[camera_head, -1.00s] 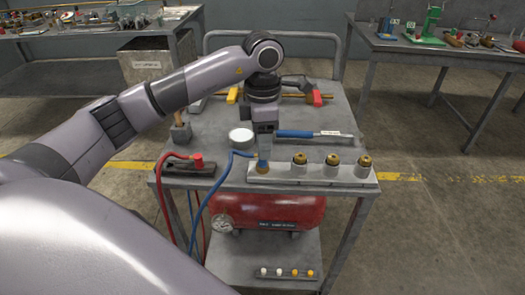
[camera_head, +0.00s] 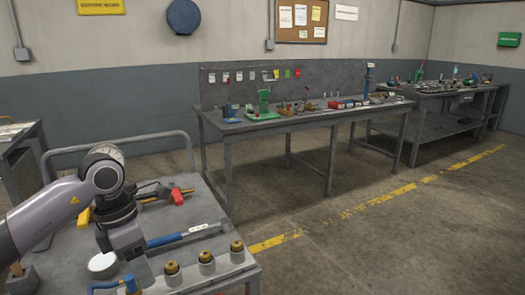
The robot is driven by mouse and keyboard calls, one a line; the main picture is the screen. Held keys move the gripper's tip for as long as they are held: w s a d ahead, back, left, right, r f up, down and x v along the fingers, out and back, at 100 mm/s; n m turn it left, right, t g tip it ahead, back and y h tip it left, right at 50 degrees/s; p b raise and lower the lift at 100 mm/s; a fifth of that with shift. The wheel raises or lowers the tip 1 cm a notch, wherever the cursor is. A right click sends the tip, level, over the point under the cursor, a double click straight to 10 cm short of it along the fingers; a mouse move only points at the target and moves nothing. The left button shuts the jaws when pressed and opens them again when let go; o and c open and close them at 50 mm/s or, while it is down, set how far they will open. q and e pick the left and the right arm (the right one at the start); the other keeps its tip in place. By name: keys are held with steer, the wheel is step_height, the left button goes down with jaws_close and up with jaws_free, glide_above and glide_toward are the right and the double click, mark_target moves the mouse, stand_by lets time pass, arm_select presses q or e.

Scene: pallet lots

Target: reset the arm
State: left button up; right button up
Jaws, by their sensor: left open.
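My left arm comes in from the left edge over a grey cart (camera_head: 222,208). My left gripper (camera_head: 136,280) points down at the cart's near side, just above or at a fitting with a blue hose (camera_head: 105,287). Its fingertips are partly cut by the bottom of the view, and I cannot tell whether it touches the fitting. My right gripper is not in view.
On the cart are several brass-topped fittings (camera_head: 206,258) in a row, a blue-handled tool (camera_head: 180,236), a white round lid (camera_head: 102,263) and a red-handled tool (camera_head: 177,196). A long workbench (camera_head: 300,121) stands behind. The floor (camera_head: 400,240) at right is clear.

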arm_select(q)
steer(key=s+d+f+g+h+p, duration=0.1)
steer(key=s+d+h, duration=0.2)
steer(key=d+h, duration=0.35)
steer(key=s+d+f+g+h+p, duration=0.1)
steer(key=s+d+h, duration=0.2)
steer(key=d, duration=0.7)
steer(key=d+r+n+t+h+p, duration=0.1)
steer(key=d+r+n+t+h, duration=0.45)
steer(key=n+h, duration=0.3)
steer(key=w+a+f+n+t+y+p, duration=0.1)
steer(key=a+f+n+t+y, duration=0.5)
steer(key=n, duration=0.6)
steer(key=w+a+f+n+t+y+p, duration=0.1)
steer(key=a+n+t+y, duration=0.25)
steer(key=n+t, duration=0.65)
steer(key=s+a+f+n+g+y, duration=0.3)
steer(key=s+f+n+g+y, duration=0.1)
steer(key=s+f+n, duration=0.2)
steer(key=s+a+f+n+g+y+p, duration=0.1)
steer(key=s+a+f+n+g+y, duration=0.3)
steer(key=s+f+n, duration=0.3)
step_height(320, 180, down, 4)
steer(key=shift+s+r+g, duration=0.1)
steer(key=shift+s+g, duration=0.3)
steer(key=shift+g, duration=0.05)
